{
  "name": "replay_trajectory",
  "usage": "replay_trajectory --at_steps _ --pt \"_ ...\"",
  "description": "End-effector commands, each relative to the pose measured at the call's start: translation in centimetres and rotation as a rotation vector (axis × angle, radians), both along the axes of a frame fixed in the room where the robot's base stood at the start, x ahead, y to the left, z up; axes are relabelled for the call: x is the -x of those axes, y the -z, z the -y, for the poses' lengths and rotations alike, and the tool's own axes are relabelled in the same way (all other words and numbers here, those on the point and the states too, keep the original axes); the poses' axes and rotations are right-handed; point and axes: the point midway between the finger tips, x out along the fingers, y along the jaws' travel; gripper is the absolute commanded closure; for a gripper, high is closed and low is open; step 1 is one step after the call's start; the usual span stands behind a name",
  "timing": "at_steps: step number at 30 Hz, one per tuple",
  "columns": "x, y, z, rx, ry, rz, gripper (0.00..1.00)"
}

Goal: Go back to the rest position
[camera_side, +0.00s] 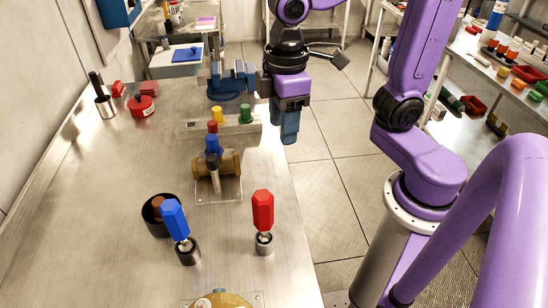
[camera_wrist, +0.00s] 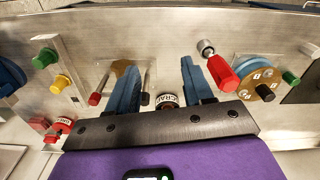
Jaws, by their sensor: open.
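My gripper (camera_side: 287,132) hangs fingers-down near the right edge of the metal bench, above bench height, with its blue fingers spread and nothing between them. In the wrist view, the two fingers of my gripper (camera_wrist: 160,80) stand apart, pointing toward the bench. A round dark piece with a lettered white label (camera_wrist: 167,100) shows between and below them, and the fingers do not appear to touch it. My gripper is apart from the brass valve (camera_side: 230,163) and from the blue-handled tool (camera_side: 174,218) and red-handled tool (camera_side: 263,212).
A shelf (camera_side: 480,75) with bottles stands right. Open floor (camera_side: 330,130) lies beside the bench.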

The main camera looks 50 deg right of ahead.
Motion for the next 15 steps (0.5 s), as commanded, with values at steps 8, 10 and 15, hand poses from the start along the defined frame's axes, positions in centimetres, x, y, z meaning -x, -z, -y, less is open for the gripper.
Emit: replay_trajectory --at_steps 8,10,15 --pt "6.1 3.2 4.2 -0.004 -0.075 0.002 0.49" --pt "7.4 3.8 5.2 -0.006 -0.091 0.003 0.49" --pt "9.6 5.0 6.7 -0.009 -0.120 0.004 0.49"
